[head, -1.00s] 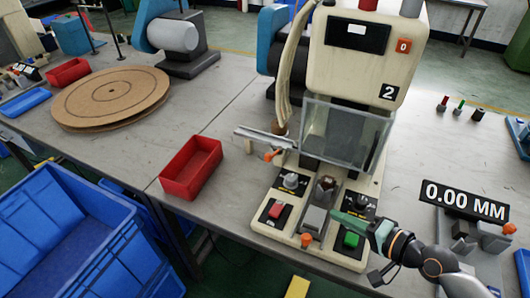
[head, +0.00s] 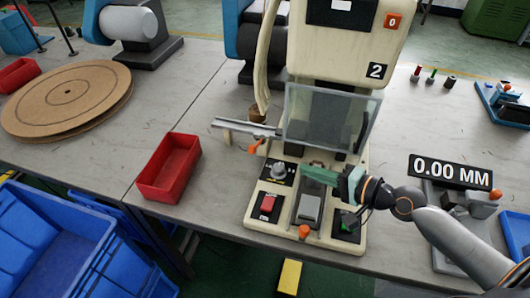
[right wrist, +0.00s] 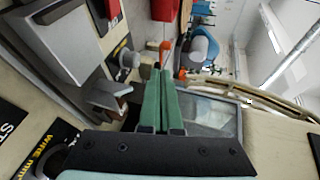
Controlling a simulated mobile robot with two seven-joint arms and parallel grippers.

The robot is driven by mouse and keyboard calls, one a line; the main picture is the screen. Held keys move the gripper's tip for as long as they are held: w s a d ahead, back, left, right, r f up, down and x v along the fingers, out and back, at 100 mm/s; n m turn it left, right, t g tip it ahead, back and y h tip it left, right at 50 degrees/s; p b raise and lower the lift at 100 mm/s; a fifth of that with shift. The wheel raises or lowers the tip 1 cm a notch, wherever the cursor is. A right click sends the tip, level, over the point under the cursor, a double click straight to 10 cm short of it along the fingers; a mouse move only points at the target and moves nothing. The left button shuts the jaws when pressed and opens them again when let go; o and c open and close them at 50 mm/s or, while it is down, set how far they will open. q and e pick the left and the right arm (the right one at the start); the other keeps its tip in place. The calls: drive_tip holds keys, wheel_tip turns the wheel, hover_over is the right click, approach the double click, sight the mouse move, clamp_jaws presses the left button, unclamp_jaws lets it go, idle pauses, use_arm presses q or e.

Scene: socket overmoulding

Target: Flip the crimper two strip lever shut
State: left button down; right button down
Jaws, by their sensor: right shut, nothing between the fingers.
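Crimper two (head: 345,75) is the cream machine with the "2" label. On its left side, below the metal strip guide (head: 245,128), is a lever with an orange tip (head: 255,148). My right gripper (head: 304,168) reaches in from the right over the front panel, its green fingers closed together and empty, pointing left. In the head view the fingertips are apart from the orange tip, to its right. In the right wrist view the green fingertips (right wrist: 158,72) point at an orange tip (right wrist: 165,48); I cannot tell whether they touch. My left gripper is not in view.
A clear guard (head: 325,120) hangs just behind my fingers. A red tray (head: 168,168) stands to the left. A gauge (head: 450,172) reads 0.00 MM at the right.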

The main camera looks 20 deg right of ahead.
sight(255, 151)
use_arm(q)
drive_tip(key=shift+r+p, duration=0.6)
use_arm(e)
drive_tip(key=x, duration=0.9)
drive_tip(key=r+x, duration=0.1)
drive_tip(key=x, duration=0.3)
drive_tip(key=shift+w+a+f, duration=0.15)
drive_tip(key=shift+w+a, duration=0.1)
drive_tip(key=shift+w, duration=0.1)
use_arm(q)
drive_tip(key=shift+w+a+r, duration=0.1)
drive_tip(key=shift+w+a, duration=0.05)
